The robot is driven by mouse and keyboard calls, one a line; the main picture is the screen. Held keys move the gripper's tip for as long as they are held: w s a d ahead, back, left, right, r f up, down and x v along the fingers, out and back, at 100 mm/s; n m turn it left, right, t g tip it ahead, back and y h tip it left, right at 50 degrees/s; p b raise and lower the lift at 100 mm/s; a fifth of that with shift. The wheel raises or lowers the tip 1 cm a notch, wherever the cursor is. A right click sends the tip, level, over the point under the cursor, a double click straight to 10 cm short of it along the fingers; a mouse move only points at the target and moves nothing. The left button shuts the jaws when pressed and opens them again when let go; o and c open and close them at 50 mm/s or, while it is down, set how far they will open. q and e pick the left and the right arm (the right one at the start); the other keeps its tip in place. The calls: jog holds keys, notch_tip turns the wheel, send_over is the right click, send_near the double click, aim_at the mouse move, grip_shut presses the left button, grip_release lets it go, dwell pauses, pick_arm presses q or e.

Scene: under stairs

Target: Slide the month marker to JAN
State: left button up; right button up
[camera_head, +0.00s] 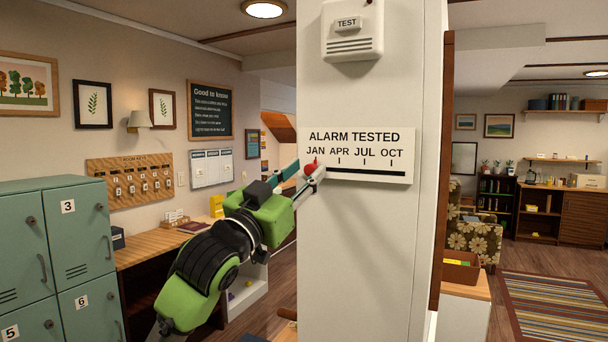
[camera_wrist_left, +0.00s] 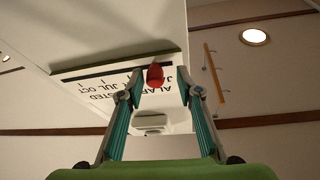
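The white ALARM TESTED plate (camera_head: 360,176) is on the white post, with the labels JAN, APR, JUL and OCT above a dark slot. The red month marker (camera_head: 310,168) is at the slot's left end, below JAN. Ticks show below the other three labels. My left gripper (camera_head: 314,174) is at the marker, its fingers partly covering it and the plate's left end. In the left wrist view the marker (camera_wrist_left: 155,76) stands between the fingertips, with a visible gap to the right finger. The left gripper (camera_wrist_left: 159,80) is open around it. My right gripper is not in view.
A white alarm with a TEST button (camera_head: 348,24) is on the post above the plate. Green lockers (camera_head: 60,250) and a wooden desk (camera_head: 150,244) stand to the left. A brown box (camera_head: 458,268) is right of the post.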

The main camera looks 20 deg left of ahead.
pick_arm(q)
jog(key=shift+s, duration=0.1)
jog(key=shift+s+d+f, duration=0.1)
jog(key=shift+s+f, duration=0.1)
jog(key=shift+s, duration=0.1)
jog(key=v, duration=1.1)
jog(key=shift+s, duration=0.1)
